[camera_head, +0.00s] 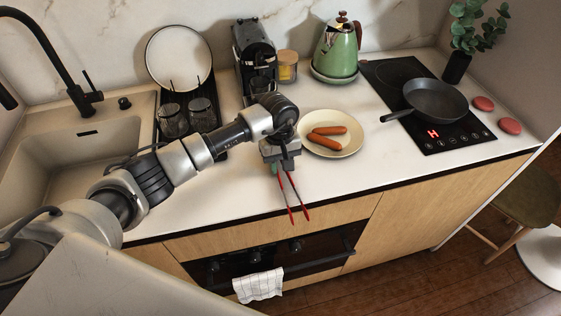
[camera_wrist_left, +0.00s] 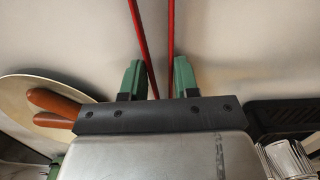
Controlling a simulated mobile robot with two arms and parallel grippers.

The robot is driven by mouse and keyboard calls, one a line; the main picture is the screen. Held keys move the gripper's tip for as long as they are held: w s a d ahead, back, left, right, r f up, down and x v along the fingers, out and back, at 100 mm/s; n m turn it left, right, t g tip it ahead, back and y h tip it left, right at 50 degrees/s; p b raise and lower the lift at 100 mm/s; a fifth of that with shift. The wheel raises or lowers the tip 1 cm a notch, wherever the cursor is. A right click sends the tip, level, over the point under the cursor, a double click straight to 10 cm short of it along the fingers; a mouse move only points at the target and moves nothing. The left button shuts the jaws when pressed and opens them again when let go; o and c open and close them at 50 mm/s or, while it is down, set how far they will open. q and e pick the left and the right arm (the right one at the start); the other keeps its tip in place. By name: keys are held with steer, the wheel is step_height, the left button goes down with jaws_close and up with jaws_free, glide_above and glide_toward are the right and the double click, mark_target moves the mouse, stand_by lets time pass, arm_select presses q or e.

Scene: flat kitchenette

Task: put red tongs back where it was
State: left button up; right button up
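The red tongs (camera_head: 288,196) hang out of my left gripper (camera_head: 277,166), with their two arms slightly spread. Their tips overlap the counter's front edge in the head view. The tongs' tips are cut off in the wrist view. My right gripper is not in view.
A plate (camera_head: 345,148) with two sausages (camera_head: 328,136) lies just right of the gripper. A pan (camera_head: 435,100) sits on the hob (camera_head: 400,72). A green kettle (camera_head: 336,50), coffee machine (camera_head: 254,50), and dish rack (camera_head: 208,95) with glasses stand behind. The front counter strip is clear.

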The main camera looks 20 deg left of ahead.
arm_select(q)
steer(key=shift+f, duration=0.2)
steer(key=o, duration=0.6)
steer(key=shift+r, duration=0.1)
steer(key=shift+c, duration=0.2)
arm_select(e)
steer(key=shift+d+f, duration=0.2)
steer(key=shift+d, duration=0.1)
arm_select(q)
steer(key=shift+r+p, duration=0.35)
steer(key=shift+p, duration=0.1)
step_height(320, 180, up, 12)
steer(key=b, duration=0.4)
steer(key=shift+w+a+f, duration=0.2)
steer(key=shift+w+a, duration=0.15)
steer(key=shift+w, duration=0.05)
arm_select(e)
step_height(320, 180, down, 4)
steer(key=shift+r, duration=0.25)
steer(key=shift+a, duration=0.15)
